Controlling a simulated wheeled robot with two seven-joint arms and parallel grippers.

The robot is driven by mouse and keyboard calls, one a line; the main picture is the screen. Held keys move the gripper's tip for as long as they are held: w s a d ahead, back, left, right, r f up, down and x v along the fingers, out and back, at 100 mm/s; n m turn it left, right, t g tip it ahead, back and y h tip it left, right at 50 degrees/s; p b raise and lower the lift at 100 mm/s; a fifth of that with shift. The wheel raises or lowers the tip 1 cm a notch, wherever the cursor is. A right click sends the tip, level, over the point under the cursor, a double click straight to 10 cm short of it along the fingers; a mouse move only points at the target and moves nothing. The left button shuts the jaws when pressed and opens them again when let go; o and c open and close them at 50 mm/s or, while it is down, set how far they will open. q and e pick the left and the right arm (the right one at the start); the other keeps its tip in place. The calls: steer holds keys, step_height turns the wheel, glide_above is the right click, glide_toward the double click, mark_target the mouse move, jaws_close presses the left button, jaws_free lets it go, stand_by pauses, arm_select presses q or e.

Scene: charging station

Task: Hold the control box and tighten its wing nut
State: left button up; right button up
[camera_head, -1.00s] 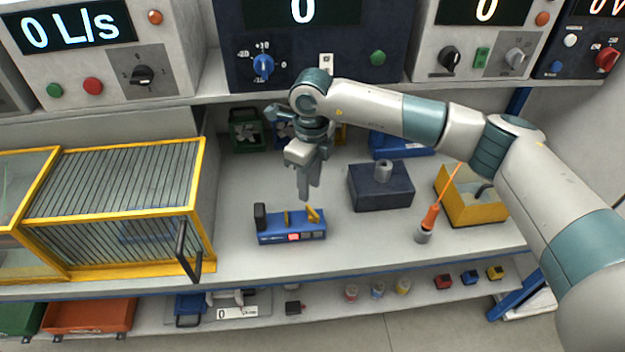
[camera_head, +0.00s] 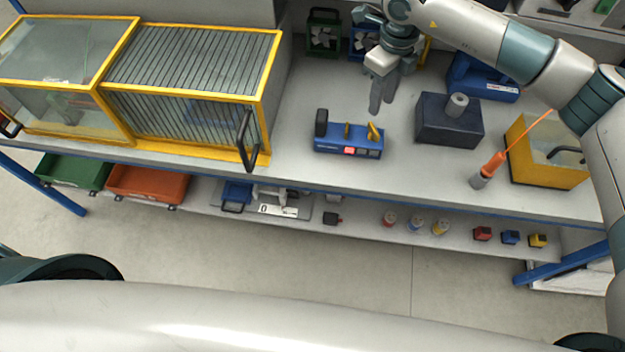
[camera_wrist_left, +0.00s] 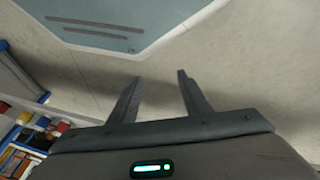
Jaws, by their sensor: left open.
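The control box is most likely the small blue box (camera_head: 347,146) on the bench, with a black knob or post at its left end, a red-lit patch on its front and yellow pieces on top. The yellow piece at the right (camera_head: 375,132) is tilted and looks like the wing nut. My right gripper (camera_head: 381,98) points down above and behind the box's right end, apart from it. Its fingers look close together; whether they are shut is unclear. My left gripper (camera_wrist_left: 160,77) is open and empty in the left wrist view, away from the box.
The lower shelf (camera_head: 365,232) holds small parts. Bench between cabinet and box is clear.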

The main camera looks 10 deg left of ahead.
arm_select(q)
steer(key=w+d+r+n+t+h, duration=0.1)
steer(key=w+d+r+n+t, duration=0.15)
steer(key=w+r, duration=0.2)
steer(key=w+d+r+n+t, duration=0.1)
steer(key=w+d+r+n, duration=0.2)
steer(key=w, duration=0.2)
steer(key=n+t+y, duration=0.3)
steer(key=n+t, duration=0.7)
steer(key=n, duration=1.7)
glide_toward(320, 134)
steer(key=s, duration=0.5)
steer(key=shift+r, duration=0.1)
steer(key=shift+w, duration=0.1)
steer(key=w, duration=1.7)
steer(key=shift+w, duration=0.15)
